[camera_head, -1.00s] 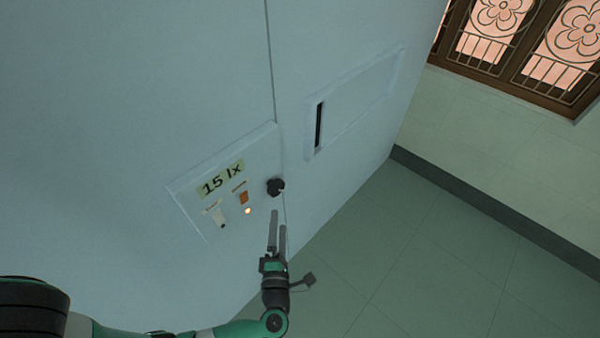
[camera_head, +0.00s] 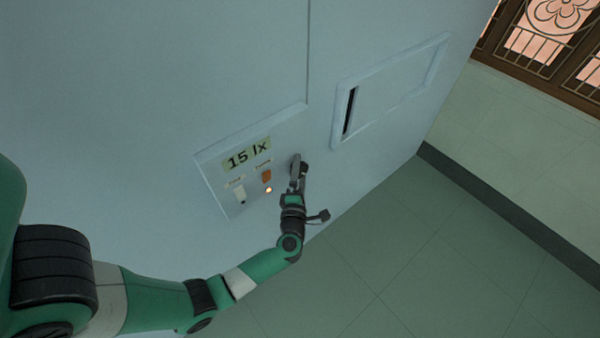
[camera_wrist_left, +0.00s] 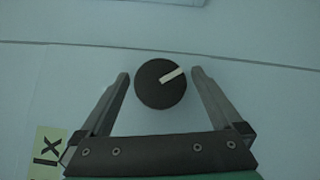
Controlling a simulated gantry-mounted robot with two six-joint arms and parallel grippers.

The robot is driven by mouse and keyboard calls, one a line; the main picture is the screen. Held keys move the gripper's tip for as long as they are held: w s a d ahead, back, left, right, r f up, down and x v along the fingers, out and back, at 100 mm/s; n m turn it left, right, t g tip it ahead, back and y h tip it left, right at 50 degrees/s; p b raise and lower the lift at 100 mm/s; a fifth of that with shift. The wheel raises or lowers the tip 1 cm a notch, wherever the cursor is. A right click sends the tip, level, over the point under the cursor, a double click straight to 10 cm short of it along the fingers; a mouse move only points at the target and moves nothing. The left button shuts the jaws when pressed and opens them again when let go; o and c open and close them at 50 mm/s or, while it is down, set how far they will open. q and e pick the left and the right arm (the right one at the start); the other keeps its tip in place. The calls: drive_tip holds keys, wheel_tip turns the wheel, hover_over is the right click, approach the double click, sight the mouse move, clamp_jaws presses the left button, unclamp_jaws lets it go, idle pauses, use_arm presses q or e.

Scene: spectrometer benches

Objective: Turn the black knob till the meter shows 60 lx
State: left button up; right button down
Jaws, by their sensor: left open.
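The black knob (camera_wrist_left: 158,88) shows in the left wrist view as a round dial with a white pointer line aimed up and to the right. My left gripper (camera_wrist_left: 160,80) is open, with one finger on each side of the knob and a small gap visible at each side. In the head view the left gripper (camera_head: 299,168) is at the panel and largely covers the knob (camera_head: 304,168). The meter (camera_head: 248,154) reads 15 lx; its edge also shows in the left wrist view (camera_wrist_left: 46,152). My right gripper is not in view.
The control panel (camera_head: 215,168) also carries an orange switch (camera_head: 266,176), a white switch (camera_head: 239,194) and a lit lamp (camera_head: 268,190). A recessed panel with a dark slot (camera_head: 350,110) lies right of the knob. Floor (camera_head: 400,270) is open at lower right.

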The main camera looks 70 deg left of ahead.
use_arm(q)
drive_tip(key=c, duration=1.3)
drive_tip(key=n+y+b, duration=0.1)
drive_tip(key=b, duration=0.4)
drive_tip(key=f+n+y+b, duration=0.1)
drive_tip(key=n+b, duration=0.1)
drive_tip(key=b, duration=0.2)
drive_tip(key=shift+f+t+y+b, duration=0.3)
drive_tip(key=shift+y+b, duration=0.1)
drive_tip(key=n+g+y+b, duration=0.1)
drive_tip(key=n+y+b, duration=0.1)
drive_tip(key=n+b, duration=0.2)
drive_tip(key=n+g+y+b, duration=0.2)
drive_tip(key=n+y+b, duration=0.1)
drive_tip(key=b, duration=0.7)
drive_tip(key=shift+w+r+n, duration=0.1)
drive_tip(key=shift+r+n, duration=0.1)
drive_tip(key=shift+n, duration=0.3)
drive_tip(key=n+g, duration=0.1)
drive_tip(key=n+g+y+b, duration=0.1)
drive_tip(key=shift+r+n+y, duration=0.2)
drive_tip(key=shift+n+y, duration=0.1)
drive_tip(key=shift+n, duration=0.1)
drive_tip(key=n+g+y, duration=0.1)
drive_tip(key=n+g, duration=0.1)
drive_tip(key=n, duration=0.1)
drive_tip(key=shift+r+g, duration=0.15)
drive_tip(key=shift+g, duration=0.25)
drive_tip(key=shift+n+g, duration=2.3)
drive_tip(key=shift+n, duration=0.5)
